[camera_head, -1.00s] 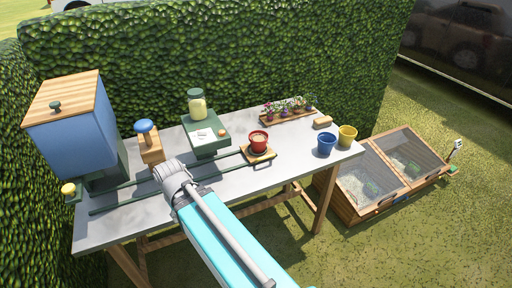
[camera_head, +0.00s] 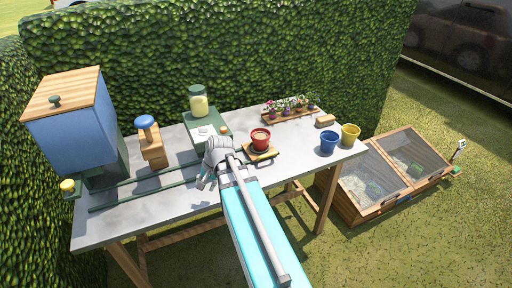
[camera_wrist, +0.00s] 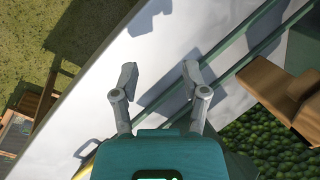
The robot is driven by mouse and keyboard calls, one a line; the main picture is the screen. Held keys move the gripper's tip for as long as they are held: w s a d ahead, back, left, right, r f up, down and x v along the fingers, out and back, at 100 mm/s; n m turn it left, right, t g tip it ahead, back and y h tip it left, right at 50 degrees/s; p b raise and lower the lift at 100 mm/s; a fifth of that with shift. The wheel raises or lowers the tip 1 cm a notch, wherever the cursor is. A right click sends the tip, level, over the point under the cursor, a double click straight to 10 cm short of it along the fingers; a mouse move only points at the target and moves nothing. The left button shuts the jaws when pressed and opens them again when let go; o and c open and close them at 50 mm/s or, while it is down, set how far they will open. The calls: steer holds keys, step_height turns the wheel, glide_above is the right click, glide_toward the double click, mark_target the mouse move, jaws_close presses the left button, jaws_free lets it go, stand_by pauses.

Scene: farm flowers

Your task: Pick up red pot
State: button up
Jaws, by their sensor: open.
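The red pot (camera_head: 261,135) stands upright on a small wooden carriage (camera_head: 262,154) at the right end of the green rails, and its top looks filled with brown soil. My gripper (camera_head: 203,184) is over the table to the left of the pot, with its fingers pointing down and left. In the wrist view my gripper (camera_wrist: 158,78) is open, its two fingers apart with only rail and grey tabletop behind them. The red pot is not visible in the wrist view.
Green rails (camera_head: 150,185) run along the grey table (camera_head: 300,150). A blue hopper (camera_head: 75,130), wooden block with blue knob (camera_head: 152,150), and green stand with jar (camera_head: 199,104) are behind and left. Blue (camera_head: 329,142) and yellow pots (camera_head: 350,134) stand right; a flower tray (camera_head: 290,116) sits behind.

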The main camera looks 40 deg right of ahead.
steer(key=w+d+m+t+y+b, duration=0.1)
steer(key=w+d+m+t, duration=0.2)
steer(key=d+m, duration=0.55)
steer(key=m+t+h+b, duration=0.1)
steer(key=m+t+b, duration=0.1)
steer(key=m+t, duration=0.5)
glide_toward(260, 141)
steer(key=w+a+m+g, duration=0.2)
steer(key=w+a, duration=0.2)
steer(key=a, duration=0.2)
steer(key=s+d+r+m+t+h+b, duration=0.1)
steer(key=s+d+r+m+t+h, duration=0.1)
steer(key=d+m, duration=0.6)
steer(key=s+d, duration=0.1)
steer(key=d, duration=0.2)
steer(key=shift+s+d+t, duration=0.25)
steer(key=shift+d+t, duration=0.15)
steer(key=shift+w+f+b, duration=0.1)
steer(key=shift+w+b, duration=0.05)
steer(key=shift+b, duration=0.2)
steer(key=shift+b+x, duration=1.6)
steer(key=shift+x, duration=2.55)
steer(key=shift+f, duration=0.1)
